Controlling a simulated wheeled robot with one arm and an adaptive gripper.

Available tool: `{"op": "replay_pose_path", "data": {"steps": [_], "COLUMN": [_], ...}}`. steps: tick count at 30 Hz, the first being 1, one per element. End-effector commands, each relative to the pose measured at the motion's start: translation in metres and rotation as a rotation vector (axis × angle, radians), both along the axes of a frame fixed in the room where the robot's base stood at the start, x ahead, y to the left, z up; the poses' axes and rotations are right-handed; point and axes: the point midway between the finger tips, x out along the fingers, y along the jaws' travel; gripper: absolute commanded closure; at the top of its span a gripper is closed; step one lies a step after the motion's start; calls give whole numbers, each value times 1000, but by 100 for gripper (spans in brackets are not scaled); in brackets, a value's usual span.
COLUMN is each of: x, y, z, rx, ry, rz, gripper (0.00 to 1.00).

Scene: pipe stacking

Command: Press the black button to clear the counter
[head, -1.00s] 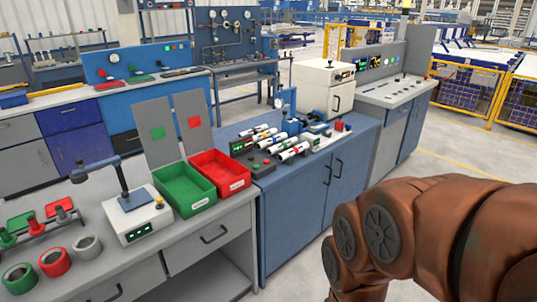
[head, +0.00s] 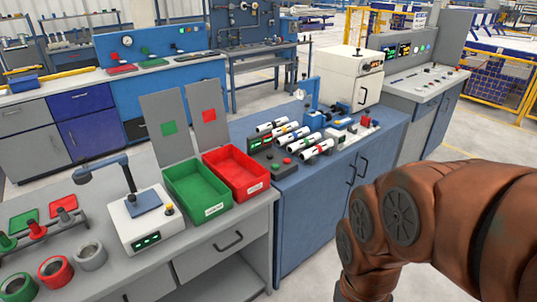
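A dark counter unit with lit red and green digits (head: 261,142) stands on the blue workbench, left of several white pipes (head: 295,138) with coloured bands. In front of it is a low dark box with small buttons (head: 275,164), among them a red and a green one. A black button cannot be made out at this size. My brown-orange arm fills the lower right of the head view. My gripper is out of view.
A green bin (head: 198,206) and a red bin (head: 236,188) stand left of the counter, beside a white device with a green display (head: 147,238). Coloured rings lie at the lower left. A white cabinet (head: 354,78) stands behind the pipes. Open floor shows at right.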

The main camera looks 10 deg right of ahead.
Motion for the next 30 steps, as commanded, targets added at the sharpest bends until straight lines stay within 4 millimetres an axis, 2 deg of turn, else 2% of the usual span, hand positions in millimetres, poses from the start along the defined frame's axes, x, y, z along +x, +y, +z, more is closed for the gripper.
{"op": "replay_pose_path", "data": {"steps": [1, 12, 30], "x": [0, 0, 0], "y": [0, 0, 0], "z": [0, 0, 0], "rx": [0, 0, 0], "ry": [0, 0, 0], "rz": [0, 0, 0], "gripper": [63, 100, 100]}}
